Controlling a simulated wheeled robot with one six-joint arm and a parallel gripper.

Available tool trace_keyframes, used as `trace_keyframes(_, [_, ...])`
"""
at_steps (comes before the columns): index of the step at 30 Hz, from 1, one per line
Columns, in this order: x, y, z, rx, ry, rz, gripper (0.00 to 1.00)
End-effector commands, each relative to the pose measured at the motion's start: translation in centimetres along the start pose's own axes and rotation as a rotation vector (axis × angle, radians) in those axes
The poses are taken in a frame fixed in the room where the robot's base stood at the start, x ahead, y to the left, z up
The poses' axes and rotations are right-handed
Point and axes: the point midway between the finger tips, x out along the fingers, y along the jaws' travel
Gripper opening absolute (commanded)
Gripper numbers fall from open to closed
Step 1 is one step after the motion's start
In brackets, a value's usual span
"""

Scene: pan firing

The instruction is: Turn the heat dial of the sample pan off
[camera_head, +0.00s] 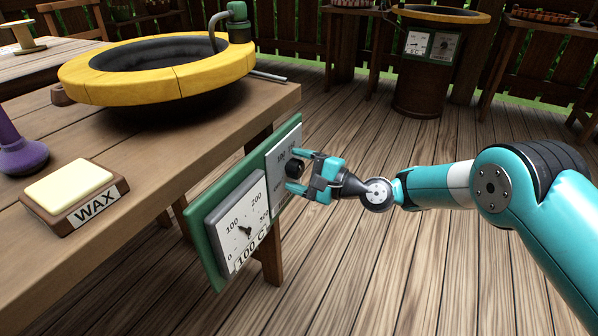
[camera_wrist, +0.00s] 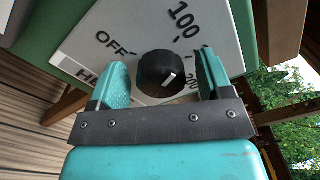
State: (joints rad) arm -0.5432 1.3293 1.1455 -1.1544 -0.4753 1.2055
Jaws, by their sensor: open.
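The heat dial (camera_wrist: 155,72) is a round black knob on a white plate marked OFF, 100 and 200. In the wrist view its white mark is on the right side of the knob, the side of the 200 and away from OFF. My gripper (camera_wrist: 164,78) is open, with one finger on each side of the knob and small gaps showing. In the head view my gripper (camera_head: 296,176) is at the dial plate (camera_head: 284,152), partly covering it. A gauge (camera_head: 237,228) beside it reads 100 C. The sample pan (camera_head: 160,70) has a yellow rim and sits on the table.
The green panel (camera_head: 209,258) carrying dial and gauge hangs at the table (camera_head: 140,235) edge. A wax block (camera_head: 70,185) and a purple object (camera_head: 18,152) stand on the table. Another pan stand (camera_head: 425,85) is farther back. The wooden floor right of the panel is clear.

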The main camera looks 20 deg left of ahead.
Motion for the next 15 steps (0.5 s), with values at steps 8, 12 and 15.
trace_keyframes(8, [0.01, -0.02, -0.02, 0.000, 0.001, 0.000, 0.64])
trace_keyframes(12, [-0.01, -0.02, -0.03, 0.000, 0.001, 0.000, 0.31])
trace_keyframes(15, [-0.02, -0.02, -0.03, 0.000, 0.001, 0.000, 0.23])
